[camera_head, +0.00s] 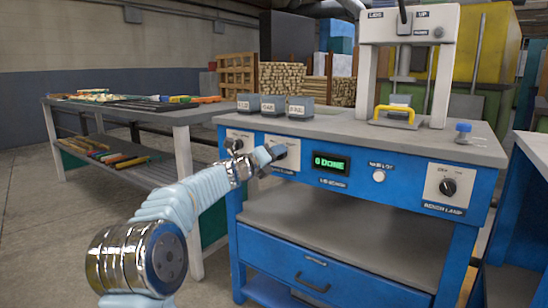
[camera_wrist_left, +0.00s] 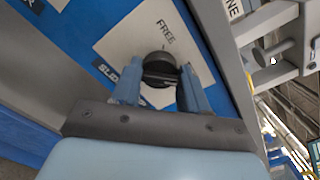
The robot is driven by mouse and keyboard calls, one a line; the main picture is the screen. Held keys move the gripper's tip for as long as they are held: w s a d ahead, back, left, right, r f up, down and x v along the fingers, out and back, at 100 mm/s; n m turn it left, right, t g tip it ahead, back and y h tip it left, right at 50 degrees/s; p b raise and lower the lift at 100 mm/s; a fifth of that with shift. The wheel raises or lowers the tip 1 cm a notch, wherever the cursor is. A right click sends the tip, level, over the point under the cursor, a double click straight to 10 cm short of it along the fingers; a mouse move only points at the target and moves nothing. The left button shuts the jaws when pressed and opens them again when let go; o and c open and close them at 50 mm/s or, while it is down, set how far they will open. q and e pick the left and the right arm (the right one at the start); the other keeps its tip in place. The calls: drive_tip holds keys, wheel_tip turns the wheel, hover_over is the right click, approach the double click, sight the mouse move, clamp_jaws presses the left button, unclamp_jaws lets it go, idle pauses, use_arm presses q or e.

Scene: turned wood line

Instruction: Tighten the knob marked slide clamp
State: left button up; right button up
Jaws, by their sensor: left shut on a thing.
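The slide clamp knob (camera_wrist_left: 158,66) is black and round, on a white plate (camera_wrist_left: 118,37) on the blue bench front. The wrist view shows the word FREE beside it and the start of a SLIDE label, partly hidden by a finger. My left gripper (camera_wrist_left: 160,88) is shut on this knob, one finger on each side. In the head view my left gripper (camera_head: 264,156) reaches the bench's upper left panel and partly covers the knob (camera_head: 280,152). The knob's pointer setting is hard to read. My right gripper is not in view.
Another knob (camera_head: 237,144) sits just left of the gripper. Right of it are a green display (camera_head: 331,163) reading DONE, a white button (camera_head: 379,176) and the bench lamp knob (camera_head: 448,187). Labelled grey boxes (camera_head: 273,105) and a press (camera_head: 437,65) stand on the bench top.

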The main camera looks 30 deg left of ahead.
use_arm(q)
drive_tip(key=shift+f, duration=0.15)
drive_tip(key=o, duration=1.1)
drive_tip(key=shift+c, duration=0.2)
drive_tip(key=s+a+b, duration=0.1)
drive_tip(key=s, duration=1.2)
drive_tip(key=shift+s, duration=0.4)
